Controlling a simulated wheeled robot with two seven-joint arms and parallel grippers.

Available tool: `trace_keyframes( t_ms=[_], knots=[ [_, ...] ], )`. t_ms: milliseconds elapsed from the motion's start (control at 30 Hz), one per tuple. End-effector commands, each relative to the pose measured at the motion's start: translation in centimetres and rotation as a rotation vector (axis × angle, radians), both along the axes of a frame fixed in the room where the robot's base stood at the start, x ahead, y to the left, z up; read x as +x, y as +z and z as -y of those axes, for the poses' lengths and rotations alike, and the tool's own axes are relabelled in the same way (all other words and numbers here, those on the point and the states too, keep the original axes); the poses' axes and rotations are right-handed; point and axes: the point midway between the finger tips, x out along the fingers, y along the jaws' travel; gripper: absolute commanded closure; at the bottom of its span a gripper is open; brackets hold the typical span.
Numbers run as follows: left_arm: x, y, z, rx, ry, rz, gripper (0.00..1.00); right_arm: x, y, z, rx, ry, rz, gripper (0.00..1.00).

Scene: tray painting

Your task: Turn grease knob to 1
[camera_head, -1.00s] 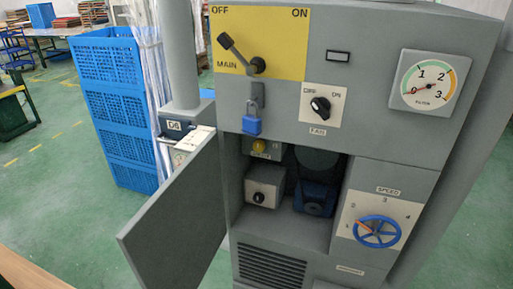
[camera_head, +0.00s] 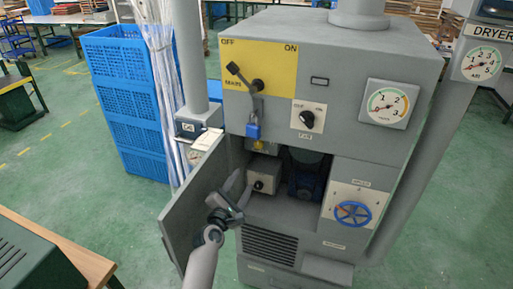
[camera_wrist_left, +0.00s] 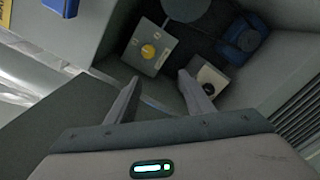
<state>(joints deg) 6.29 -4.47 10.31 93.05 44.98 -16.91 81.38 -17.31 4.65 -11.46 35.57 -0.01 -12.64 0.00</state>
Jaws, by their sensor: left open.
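The cabinet (camera_head: 300,232) has its lower door (camera_head: 195,212) standing open. Inside is a light grey box (camera_head: 265,172) with a black knob (camera_head: 258,185) on its front; the box also shows in the left wrist view (camera_wrist_left: 218,79). Above it is a yellow knob on a small plate, clearer in the left wrist view (camera_wrist_left: 148,51). I cannot read which one is labelled grease, nor a setting. My left gripper (camera_head: 241,188) is open and empty at the cabinet opening, in front of the box. In the wrist view its fingers (camera_wrist_left: 158,82) point toward the box and yellow knob. My right gripper is not in view.
A blue motor-like unit (camera_head: 304,185) sits right of the box. A blue handwheel (camera_head: 352,213) is at right. Blue crates (camera_head: 130,105) stand left; a table (camera_head: 75,245) is at lower left.

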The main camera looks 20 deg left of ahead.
Motion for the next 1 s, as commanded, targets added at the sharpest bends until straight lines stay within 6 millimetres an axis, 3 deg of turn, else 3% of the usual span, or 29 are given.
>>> trace_keyframes(
  t_ms=[33, 167, 667, 1000],
  knots=[
    [0.2, 1.7, -0.3, -0.031, 0.005, 0.02, 0.53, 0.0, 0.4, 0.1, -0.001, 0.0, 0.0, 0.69],
    [0.3, 3.0, -0.5, -0.07, 0.009, 0.042, 0.53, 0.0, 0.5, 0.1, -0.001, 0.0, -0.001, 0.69],
    [1.0, 2.9, -0.5, -0.068, 0.008, 0.042, 0.53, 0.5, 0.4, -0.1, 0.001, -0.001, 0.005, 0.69],
    [5.3, 2.9, -0.3, -0.066, 0.008, 0.041, 0.53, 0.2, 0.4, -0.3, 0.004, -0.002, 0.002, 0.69]
  ],
)
